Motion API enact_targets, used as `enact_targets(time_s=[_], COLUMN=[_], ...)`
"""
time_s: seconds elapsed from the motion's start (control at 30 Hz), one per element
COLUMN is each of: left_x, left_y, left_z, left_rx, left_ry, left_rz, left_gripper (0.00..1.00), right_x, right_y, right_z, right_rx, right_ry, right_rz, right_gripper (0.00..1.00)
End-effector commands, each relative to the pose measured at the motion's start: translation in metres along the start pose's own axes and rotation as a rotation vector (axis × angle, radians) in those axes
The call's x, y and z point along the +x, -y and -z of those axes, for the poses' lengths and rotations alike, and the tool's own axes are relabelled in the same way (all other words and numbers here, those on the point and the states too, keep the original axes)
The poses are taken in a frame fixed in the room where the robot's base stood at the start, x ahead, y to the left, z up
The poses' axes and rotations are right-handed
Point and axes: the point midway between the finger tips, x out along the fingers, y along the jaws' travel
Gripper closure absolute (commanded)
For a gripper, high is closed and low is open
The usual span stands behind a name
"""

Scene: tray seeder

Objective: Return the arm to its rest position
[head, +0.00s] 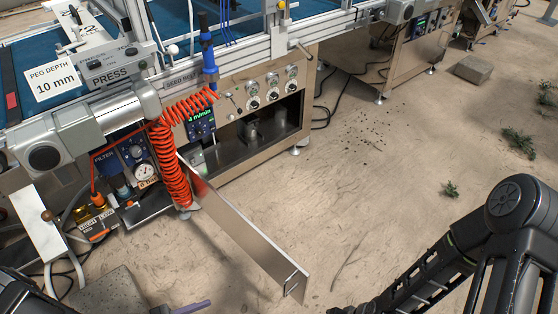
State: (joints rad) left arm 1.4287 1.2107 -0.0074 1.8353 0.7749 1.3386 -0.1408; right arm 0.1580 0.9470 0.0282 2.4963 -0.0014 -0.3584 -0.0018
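My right arm (430,275) shows at the lower right, dark with a large round joint, and its lower link runs down to the left and out of the bottom edge. Its gripper is not in view. A small part of my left arm (18,295) shows in the bottom left corner. Its gripper is not in view either. A purple-grey rod (190,307) pokes up at the bottom edge; I cannot tell what it belongs to. No contact between my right arm and the machine is visible.
The tray seeder (215,90) fills the upper left, with an orange coiled hose (176,165) hanging in front. A long metal panel (245,235) with a handle juts out over the floor. Bare floor lies between this panel and my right arm. A stone block (473,68) lies farther off.

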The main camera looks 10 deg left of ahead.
Motion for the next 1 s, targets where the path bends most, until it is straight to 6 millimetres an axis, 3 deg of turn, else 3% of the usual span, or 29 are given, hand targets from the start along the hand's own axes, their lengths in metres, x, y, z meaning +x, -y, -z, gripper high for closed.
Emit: enact_targets(time_s=[0.27,0.57,0.77,1.0], left_x=[0.037,0.067,0.069,0.09], left_y=[0.035,0.096,0.127,0.107], left_z=[0.012,0.039,0.064,0.07], left_rx=[0.028,0.193,0.537,1.108], left_ry=[-0.108,-0.332,-0.545,-0.686], left_rz=[0.229,0.637,1.001,1.229], left_gripper=[0.68,0.68,0.68,0.68], right_x=[0.0,0.0,0.0,0.0], right_y=[-0.001,0.0,0.0,0.0], right_z=[0.001,0.001,0.001,0.001], right_rx=[0.001,0.001,0.001,0.001], right_ry=[-0.002,-0.002,-0.002,-0.002], right_rz=[-0.001,-0.001,-0.001,-0.001], right_gripper=[0.64,0.64,0.64,0.64])
